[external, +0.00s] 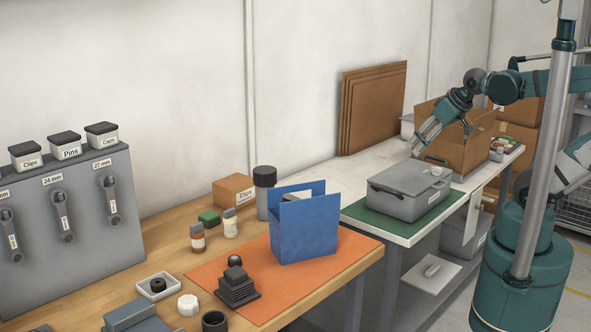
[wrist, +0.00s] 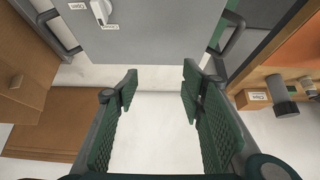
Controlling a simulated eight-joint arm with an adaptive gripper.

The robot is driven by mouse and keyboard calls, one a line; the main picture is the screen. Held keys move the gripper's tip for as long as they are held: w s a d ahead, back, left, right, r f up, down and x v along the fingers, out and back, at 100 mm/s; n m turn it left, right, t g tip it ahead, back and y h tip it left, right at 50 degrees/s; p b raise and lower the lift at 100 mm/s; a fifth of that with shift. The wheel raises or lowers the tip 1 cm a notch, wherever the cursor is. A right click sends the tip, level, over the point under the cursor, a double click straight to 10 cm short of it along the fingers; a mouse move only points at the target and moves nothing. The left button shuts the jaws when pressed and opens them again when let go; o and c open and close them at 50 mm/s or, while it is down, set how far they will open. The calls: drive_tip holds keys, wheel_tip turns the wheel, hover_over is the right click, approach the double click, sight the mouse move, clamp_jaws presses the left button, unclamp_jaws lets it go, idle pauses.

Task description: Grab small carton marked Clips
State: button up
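The small brown carton marked Clips (external: 234,190) stands on the wooden bench against the wall, left of a dark-lidded grey canister (external: 265,188). The carton also shows small at the right of the wrist view (wrist: 254,98), well outside my fingers. My gripper (external: 422,142) is above the far white bench, beyond the grey case, far to the right of the carton. In the wrist view my gripper (wrist: 159,88) is open, with nothing between its fingers. A black-lidded tub also marked Clips (external: 26,157) sits on the grey cabinet at left.
A blue holder (external: 302,233) stands on the orange mat (external: 345,262), right of the carton. A grey case (external: 408,192) lies on a green mat. Brown panels (external: 372,110) lean on the wall. A large brown box (external: 455,138) stands beside my gripper.

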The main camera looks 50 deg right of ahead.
drive_tip(key=o, duration=1.2)
drive_tip(key=shift+o, duration=0.2)
